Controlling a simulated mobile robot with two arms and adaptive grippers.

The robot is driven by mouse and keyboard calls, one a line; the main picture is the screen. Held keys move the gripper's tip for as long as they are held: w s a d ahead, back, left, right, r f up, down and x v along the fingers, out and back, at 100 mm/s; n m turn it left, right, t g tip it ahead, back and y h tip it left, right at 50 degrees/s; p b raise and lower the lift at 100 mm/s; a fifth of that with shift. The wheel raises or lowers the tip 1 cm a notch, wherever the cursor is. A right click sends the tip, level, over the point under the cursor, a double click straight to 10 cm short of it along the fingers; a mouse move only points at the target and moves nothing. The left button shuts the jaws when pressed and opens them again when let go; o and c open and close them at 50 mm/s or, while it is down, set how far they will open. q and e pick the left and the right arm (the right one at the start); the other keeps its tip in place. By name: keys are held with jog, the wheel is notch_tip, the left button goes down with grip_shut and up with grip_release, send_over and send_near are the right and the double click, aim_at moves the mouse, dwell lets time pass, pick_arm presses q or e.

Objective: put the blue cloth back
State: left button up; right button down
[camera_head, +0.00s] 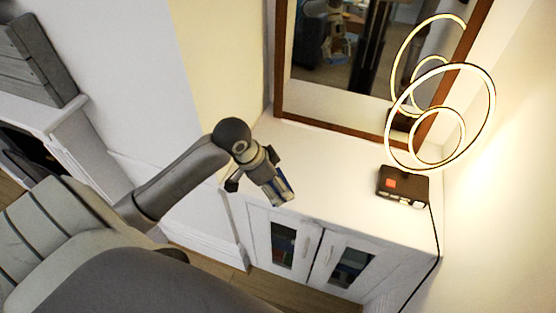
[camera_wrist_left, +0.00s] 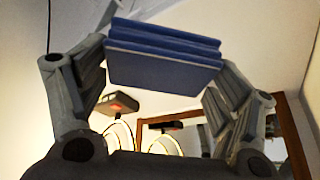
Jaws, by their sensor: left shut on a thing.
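The blue cloth (camera_wrist_left: 165,62) is a folded, layered block held between the two grey fingers of my left gripper (camera_wrist_left: 157,76) in the left wrist view. In the head view, my left gripper (camera_head: 277,186) comes in from the left and points down over the near left part of the white cabinet top (camera_head: 335,178). Only a small strip of the blue cloth (camera_head: 284,196) shows there, partly hidden by the fingers. I cannot tell whether the cloth touches the cabinet top. My right gripper is not in view.
A wood-framed mirror (camera_head: 340,125) stands behind. A black cord (camera_head: 437,235) runs down the right side. The middle of the top is clear.

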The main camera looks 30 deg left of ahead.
pick_arm(q)
jog(key=w+a+f, duration=0.2)
jog(key=w, duration=0.1)
jog(key=w+a+f+p, duration=0.1)
jog(key=w+f, duration=0.2)
jog(key=w+a+f+p, duration=0.1)
jog(key=w+a+f, duration=0.1)
jog(key=w+f, duration=0.1)
jog(key=shift+w+a+f, duration=0.15)
jog(key=shift+a+f, duration=0.05)
jog(key=shift+a, duration=0.1)
jog(key=shift+w+a+f, duration=0.1)
jog(key=shift+f, duration=0.1)
jog(key=shift+f+p, duration=0.55)
jog(key=shift+f, duration=0.9)
jog(key=shift+f, duration=0.15)
jog(key=o, duration=0.8)
